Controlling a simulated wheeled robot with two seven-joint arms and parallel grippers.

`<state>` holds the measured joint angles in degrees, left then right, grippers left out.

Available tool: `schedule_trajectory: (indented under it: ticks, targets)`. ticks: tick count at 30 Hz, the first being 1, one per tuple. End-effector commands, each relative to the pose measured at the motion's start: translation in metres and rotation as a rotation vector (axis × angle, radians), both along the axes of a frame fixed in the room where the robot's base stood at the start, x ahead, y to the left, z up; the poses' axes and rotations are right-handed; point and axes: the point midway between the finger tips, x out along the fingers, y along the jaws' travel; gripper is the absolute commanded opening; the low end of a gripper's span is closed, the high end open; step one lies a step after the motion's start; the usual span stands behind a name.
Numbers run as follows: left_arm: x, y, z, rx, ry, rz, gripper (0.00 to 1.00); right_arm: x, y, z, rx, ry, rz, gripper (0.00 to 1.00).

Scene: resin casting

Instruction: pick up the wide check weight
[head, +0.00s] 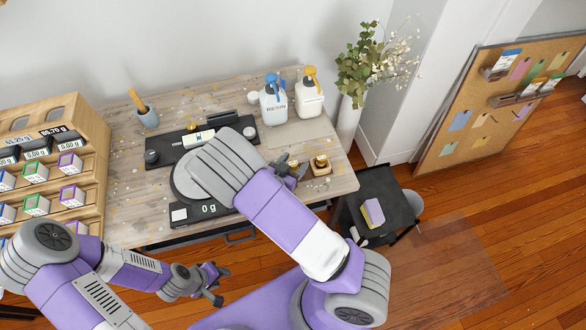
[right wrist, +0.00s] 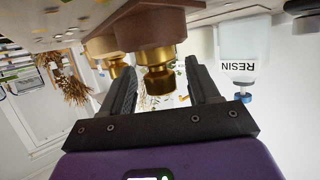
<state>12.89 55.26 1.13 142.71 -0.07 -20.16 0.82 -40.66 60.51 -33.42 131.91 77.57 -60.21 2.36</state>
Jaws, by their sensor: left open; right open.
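In the right wrist view, which is upside down, one knobbed brass weight (right wrist: 158,80) shows between the open fingers, with no clear contact. A second brass weight (right wrist: 113,67) is beside it, partly behind the left finger. Which one is the wide weight, I cannot tell surely. My left gripper (head: 212,287) is open and empty, low in front of the table.
A scale reading 0 g (head: 208,209) is partly behind my right arm. A resin bottle (head: 273,102) and another pump bottle (head: 309,97) stand behind the weights. A vase of branches (head: 348,120) is at the right corner. A rack of boxes (head: 85,130) stands left.

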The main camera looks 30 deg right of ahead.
Motion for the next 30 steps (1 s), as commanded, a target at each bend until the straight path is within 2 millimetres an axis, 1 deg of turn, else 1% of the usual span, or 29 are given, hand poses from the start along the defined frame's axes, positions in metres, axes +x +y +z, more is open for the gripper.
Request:
schedule_trajectory:
  ticks: [2,3,14,20,23,26,30]
  targets:
    - [0.0,0.0,0.0,0.0,0.0,0.0,0.43,0.0,0.0,0.0,0.0,0.0,0.0,0.61]
    - [0.0,0.0,0.0,0.0,0.0,0.0,0.43,0.0,0.0,0.0,0.0,0.0,0.0,0.59]
    - [0.0,0.0,0.0,0.0,0.0,0.0,0.43,0.0,0.0,0.0,0.001,0.001,0.0,0.04]
    - [0.0,0.0,0.001,0.0,0.0,0.0,0.43,0.0,0.001,0.001,0.0,0.0,0.0,0.03]
    - [0.0,0.0,0.003,0.0,0.0,0.0,0.43,0.0,0.001,0.007,0.001,-0.002,-0.001,0.03]
    - [0.0,0.0,0.01,0.0,0.0,0.0,0.43,0.0,0.001,0.022,0.001,-0.002,-0.001,0.03]
    - [0.0,0.0,0.023,0.0,0.0,0.0,0.43,0.0,0.001,0.053,0.003,-0.005,-0.001,0.03]
